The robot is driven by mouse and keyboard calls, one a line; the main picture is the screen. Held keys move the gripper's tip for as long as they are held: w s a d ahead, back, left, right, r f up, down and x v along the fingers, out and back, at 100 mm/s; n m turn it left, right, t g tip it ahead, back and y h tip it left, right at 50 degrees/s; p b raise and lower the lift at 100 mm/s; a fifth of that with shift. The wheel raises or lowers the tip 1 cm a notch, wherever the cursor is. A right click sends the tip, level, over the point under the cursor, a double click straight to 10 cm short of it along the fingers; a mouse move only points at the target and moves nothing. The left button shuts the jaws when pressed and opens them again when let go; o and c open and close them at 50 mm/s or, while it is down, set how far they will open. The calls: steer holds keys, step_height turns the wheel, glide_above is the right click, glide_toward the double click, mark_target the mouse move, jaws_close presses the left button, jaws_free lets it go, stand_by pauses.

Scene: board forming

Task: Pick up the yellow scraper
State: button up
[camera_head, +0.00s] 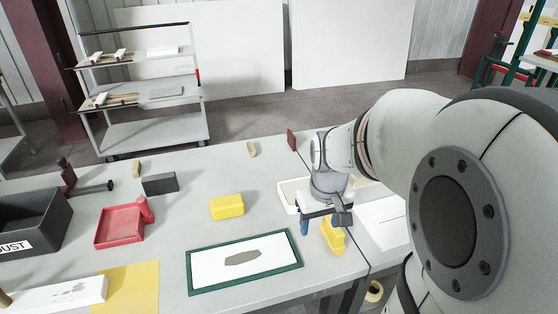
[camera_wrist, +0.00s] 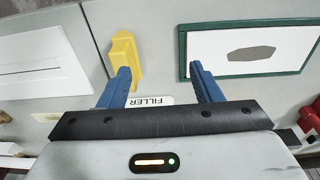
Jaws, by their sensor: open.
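The yellow scraper (camera_head: 333,236) lies on the grey table near its front edge, beside and partly below my gripper (camera_head: 316,222). In the wrist view the scraper (camera_wrist: 122,58) is at the upper left, a wide yellow piece with a raised narrower part. My gripper (camera_wrist: 160,70) is open, with its two blue fingers well apart and nothing held between them. The left finger overlaps the scraper's lower right side in that view, and I cannot tell whether they touch. My gripper's end hides part of the scraper in the head view.
A green-framed board (camera_head: 211,262) with a grey patch lies left of the scraper. A yellow block (camera_head: 227,207), a red dustpan-like tray (camera_head: 120,226) and a dark bin (camera_head: 30,221) stand further left. A FILLER label (camera_wrist: 152,101) shows between my fingers. White sheets (camera_head: 384,222) lie right.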

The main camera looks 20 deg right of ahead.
steer(key=g+p, duration=0.1)
steer(key=p, duration=0.1)
glide_above(332, 234)
steer(key=w+d, duration=0.1)
steer(key=w, duration=0.1)
step_height(332, 234, down, 3)
steer(key=shift+d+f, duration=0.3)
steer(key=shift+f, duration=0.1)
step_height(332, 234, down, 8)
steer(key=shift+a+r+p, duration=0.1)
steer(key=shift+a+p, duration=0.05)
steer(key=shift+p, duration=0.3)
steer(key=c, duration=1.1)
